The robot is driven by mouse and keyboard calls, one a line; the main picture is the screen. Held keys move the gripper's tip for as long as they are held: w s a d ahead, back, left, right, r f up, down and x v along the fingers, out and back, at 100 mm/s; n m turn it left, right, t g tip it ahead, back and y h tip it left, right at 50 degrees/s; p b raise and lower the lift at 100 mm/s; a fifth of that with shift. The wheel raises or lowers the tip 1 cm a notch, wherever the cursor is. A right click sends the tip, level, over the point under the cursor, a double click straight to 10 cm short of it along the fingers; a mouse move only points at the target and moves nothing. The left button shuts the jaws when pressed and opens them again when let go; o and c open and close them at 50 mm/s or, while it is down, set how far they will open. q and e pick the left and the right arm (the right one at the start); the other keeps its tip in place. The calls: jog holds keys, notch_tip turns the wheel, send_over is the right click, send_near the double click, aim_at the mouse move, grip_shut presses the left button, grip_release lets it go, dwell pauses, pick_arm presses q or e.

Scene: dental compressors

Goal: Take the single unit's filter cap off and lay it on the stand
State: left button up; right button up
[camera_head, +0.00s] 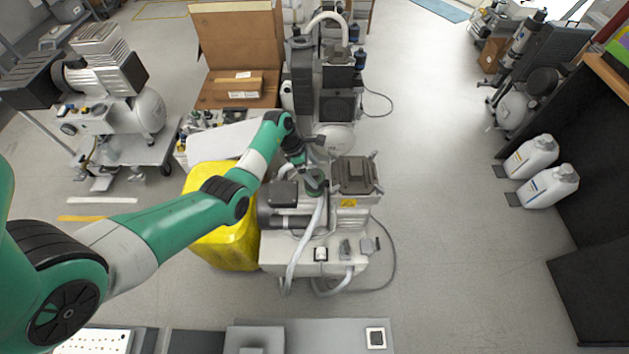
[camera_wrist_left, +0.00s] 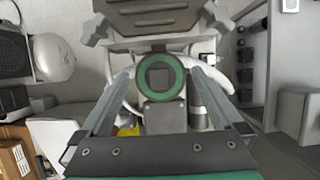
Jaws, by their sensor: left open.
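The single unit (camera_head: 345,262) is a compressor on a pale base with a dark-topped head and white hoses. Its filter cap (camera_wrist_left: 160,80) is a round green ring with a dark square centre, seated on the unit in the left wrist view. In the head view the green cap (camera_head: 316,184) is partly hidden by my gripper. My left gripper (camera_head: 313,160) is over the cap. In the left wrist view its fingers (camera_wrist_left: 163,74) are spread, one on each side of the cap, apart from it. I cannot tell for certain which surface is the stand. My right gripper is out of view.
A yellow bin (camera_head: 222,243) stands just left of the unit. A taller compressor (camera_head: 320,85) and open cardboard boxes (camera_head: 240,40) are behind. A grey bench (camera_head: 310,335) with a small white square (camera_head: 376,338) lies in front. The floor to the right is clear up to white jugs (camera_head: 550,185).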

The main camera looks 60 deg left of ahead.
pick_arm(q)
jog(key=shift+w+d+f, duration=0.1)
jog(key=shift+w+f, duration=0.15)
jog(key=shift+f, duration=0.4)
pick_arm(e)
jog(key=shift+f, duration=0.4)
pick_arm(q)
jog(key=shift+c, duration=0.2)
jog(key=c, duration=1.1)
jog(key=shift+o, duration=0.2)
jog(key=shift+r+p, duration=0.35)
jog(key=shift+r, duration=0.2)
notch_tip(320, 180, up, 3)
jog(key=shift+p, duration=1.05)
jog(key=s+d+r+p, duration=0.4)
jog(key=s+r+p, duration=0.4)
jog(key=s, duration=0.5)
jog(key=shift+s+r+p, duration=0.2)
jog(key=shift+r+p, duration=0.1)
jog(key=shift+r, duration=0.2)
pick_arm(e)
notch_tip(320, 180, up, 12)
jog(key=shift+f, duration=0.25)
